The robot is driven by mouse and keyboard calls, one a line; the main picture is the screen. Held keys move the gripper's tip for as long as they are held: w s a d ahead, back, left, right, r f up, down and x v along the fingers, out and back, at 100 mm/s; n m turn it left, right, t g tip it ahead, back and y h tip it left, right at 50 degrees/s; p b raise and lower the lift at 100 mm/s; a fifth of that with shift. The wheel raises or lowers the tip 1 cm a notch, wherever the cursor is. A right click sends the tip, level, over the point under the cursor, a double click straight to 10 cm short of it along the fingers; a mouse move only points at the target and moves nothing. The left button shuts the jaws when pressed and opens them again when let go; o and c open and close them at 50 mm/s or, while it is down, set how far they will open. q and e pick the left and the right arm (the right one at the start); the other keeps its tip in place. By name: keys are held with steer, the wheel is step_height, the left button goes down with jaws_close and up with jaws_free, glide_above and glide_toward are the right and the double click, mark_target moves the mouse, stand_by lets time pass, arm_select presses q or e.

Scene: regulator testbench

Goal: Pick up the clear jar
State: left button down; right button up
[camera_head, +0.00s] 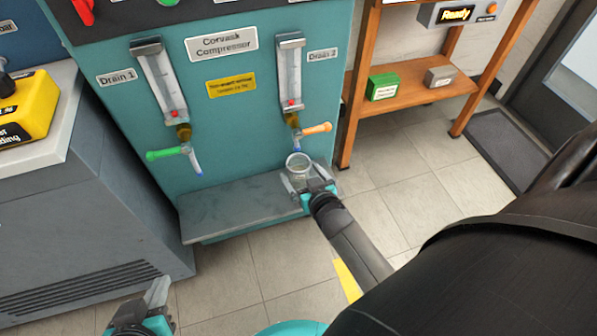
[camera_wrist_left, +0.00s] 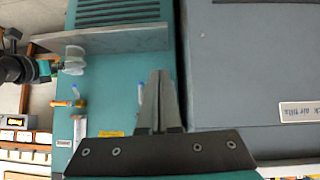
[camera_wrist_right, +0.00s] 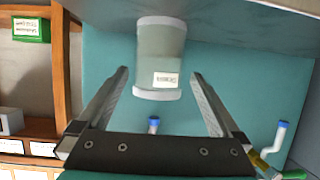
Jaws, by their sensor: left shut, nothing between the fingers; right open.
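The clear jar (camera_head: 299,162) stands upright at the right end of the grey ledge (camera_head: 235,208), below the Drain 2 spout. In the right wrist view the jar (camera_wrist_right: 160,50) shows upside down with a small white label. My right gripper (camera_head: 304,187) is open, with its fingers at either side of the jar's near part. In the right wrist view there are gaps between both fingers and the jar. My left gripper (camera_head: 156,292) is shut and empty, low at the left, away from the jar; its closed fingers also show in the left wrist view (camera_wrist_left: 159,95).
The Drain 2 orange-handled valve (camera_head: 312,128) hangs just above the jar. The Drain 1 green-handled valve (camera_head: 172,154) is further left. A wooden shelf (camera_head: 405,98) with a green box (camera_head: 382,87) stands at the right. The ledge's left and middle parts are clear.

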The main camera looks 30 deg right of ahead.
mark_target(295, 163)
steer(key=shift+b+x, duration=0.5)
steer(key=shift+x, duration=0.35)
steer(key=shift+w+d+f+b, duration=0.15)
steer(key=shift+w+f+b, duration=0.1)
steer(key=shift+w+b, duration=0.1)
arm_select(q)
steer(key=shift+w+d+r+t+h, duration=0.2)
steer(key=shift+d+t+h, duration=0.15)
steer(key=shift+d+t, duration=0.3)
steer(key=shift+w+d+r+t+h, duration=0.25)
steer(key=shift+d+t+h, duration=0.15)
steer(key=shift+d+t, duration=0.2)
steer(key=shift+w+d+r+t+h, duration=0.2)
steer(key=shift+d+t+h, duration=0.15)
steer(key=shift+d+t, duration=0.3)
arm_select(e)
steer(key=shift+w+f, duration=0.1)
steer(key=shift+w, duration=0.2)
steer(key=c, duration=1.5)
arm_select(q)
steer(key=shift+s, duration=0.1)
steer(key=shift+a+f+g, duration=0.1)
steer(key=shift+g, duration=0.2)
arm_select(e)
steer(key=shift+r, duration=0.2)
